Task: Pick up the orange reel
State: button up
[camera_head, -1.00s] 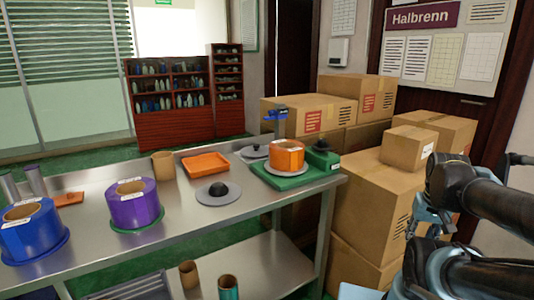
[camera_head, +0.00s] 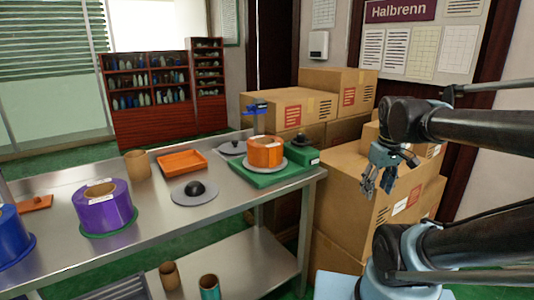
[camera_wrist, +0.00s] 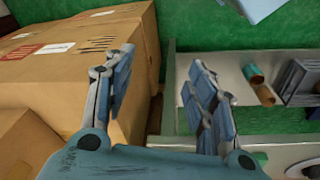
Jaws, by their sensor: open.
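The orange reel (camera_head: 266,152) stands on a grey disc on the green applicator base (camera_head: 263,178), at the right end of the steel table. My gripper (camera_head: 376,187) is in the air to the right of the table, in front of the cardboard boxes and well apart from the reel. In the wrist view my gripper (camera_wrist: 158,75) shows its two fingers spread with nothing between them. The reel is not in the wrist view.
A purple reel (camera_head: 102,208) and a blue reel (camera_head: 12,238) stand on the steel table (camera_head: 150,235). A grey disc with a black knob (camera_head: 195,190) and an orange tray (camera_head: 180,162) lie nearer the orange reel. Cardboard boxes (camera_head: 350,200) stack up right of the table.

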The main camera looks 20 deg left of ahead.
jog(key=w+a+r+n, duration=0.6)
jog(key=a+r, duration=0.1)
jog(key=r, duration=0.1)
notch_tip(320, 180, up, 12)
jog(key=n+g, duration=0.2)
jog(key=n, duration=1.4)
send_over(273, 150)
jog(key=w, duration=0.2)
jog(key=f, duration=1.7)
jog(key=shift+a+f, duration=0.15)
jog(key=shift+a, duration=0.15)
grip_shut()
